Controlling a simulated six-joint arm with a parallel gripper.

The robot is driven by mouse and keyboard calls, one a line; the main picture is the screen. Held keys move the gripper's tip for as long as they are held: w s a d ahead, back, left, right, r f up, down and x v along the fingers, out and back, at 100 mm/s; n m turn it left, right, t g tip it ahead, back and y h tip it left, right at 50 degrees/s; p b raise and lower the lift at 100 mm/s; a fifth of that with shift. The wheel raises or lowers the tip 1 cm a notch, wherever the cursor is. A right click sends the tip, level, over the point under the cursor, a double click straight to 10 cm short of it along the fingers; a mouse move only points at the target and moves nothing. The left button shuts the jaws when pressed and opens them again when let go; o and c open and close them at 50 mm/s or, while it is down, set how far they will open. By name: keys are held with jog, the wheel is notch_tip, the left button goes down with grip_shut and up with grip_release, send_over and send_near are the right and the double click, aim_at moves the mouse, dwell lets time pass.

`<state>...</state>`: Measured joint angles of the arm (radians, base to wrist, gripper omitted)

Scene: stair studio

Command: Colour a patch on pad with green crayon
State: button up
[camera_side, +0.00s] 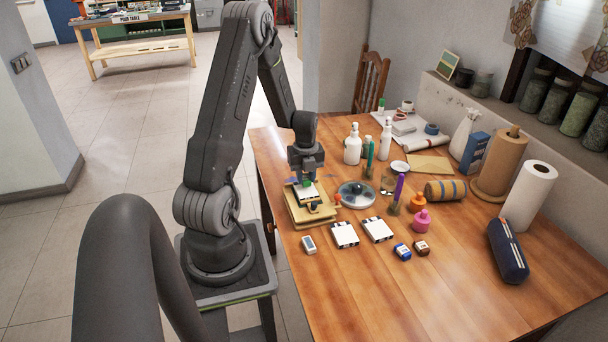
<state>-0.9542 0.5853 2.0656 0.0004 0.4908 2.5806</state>
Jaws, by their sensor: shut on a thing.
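My gripper (306,177) points down over the near left part of the wooden table. It is shut on a small green piece, which I take to be the green crayon (307,183); the jaws hide most of it. Right under it is a small white pad (307,194) on a tan wooden block or tray (299,215). The crayon's lower end is at or just above the pad; I cannot tell if they touch. Any colour mark on the pad is too small to tell.
Two white dark-edged pads (344,235) (377,229) and a small eraser-like block (308,245) lie in front. White bottles (352,148) stand behind.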

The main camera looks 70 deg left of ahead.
aim_at(304, 174)
jog(key=d, duration=0.5)
jog(key=shift+a, duration=3.45)
jog(key=shift+d+f, duration=0.1)
jog(key=shift+f, duration=0.1)
jog(key=shift+r, duration=3.5)
jog(key=w+d+f+n, duration=0.1)
jog(key=w+d+n, duration=0.3)
jog(key=d, duration=0.6)
jog(key=w+d+n, duration=0.4)
jog(key=d+n, duration=0.4)
jog(key=d, duration=0.1)
jog(key=w+d+f+n, duration=0.1)
jog(key=w+d+n, duration=0.3)
jog(key=d, duration=0.6)
jog(key=shift+w+d+f+n, duration=0.15)
jog(key=shift+d+f+n, duration=0.2)
jog(key=shift+n, duration=0.95)
